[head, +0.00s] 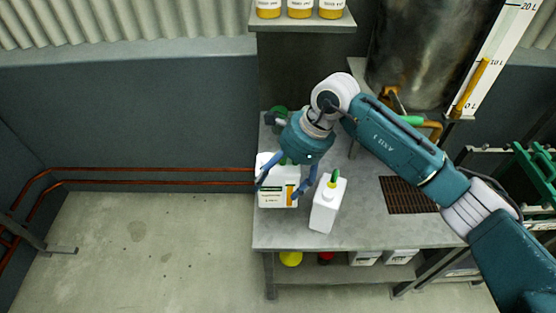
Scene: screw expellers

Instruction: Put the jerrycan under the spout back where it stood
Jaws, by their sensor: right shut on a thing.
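A white jerrycan (278,198) with a green, white and orange label is at the left end of the grey bench (285,236). My right gripper (284,186) comes down over it from above and is shut on it, with blue fingers on its left and right sides. A bit of green shows at its top, mostly hidden by the gripper. I cannot tell whether its base touches the bench. The spout (432,126) below the metal tank (415,60) is at the right, well apart from the jerrycan. My left gripper is out of view.
A white bottle (325,210) with a yellow neck and green tip stands close right of the jerrycan. A green-topped item (279,113) is behind my gripper. A dark grate (408,195) lies under the spout. A shelf with jars (300,22) hangs above.

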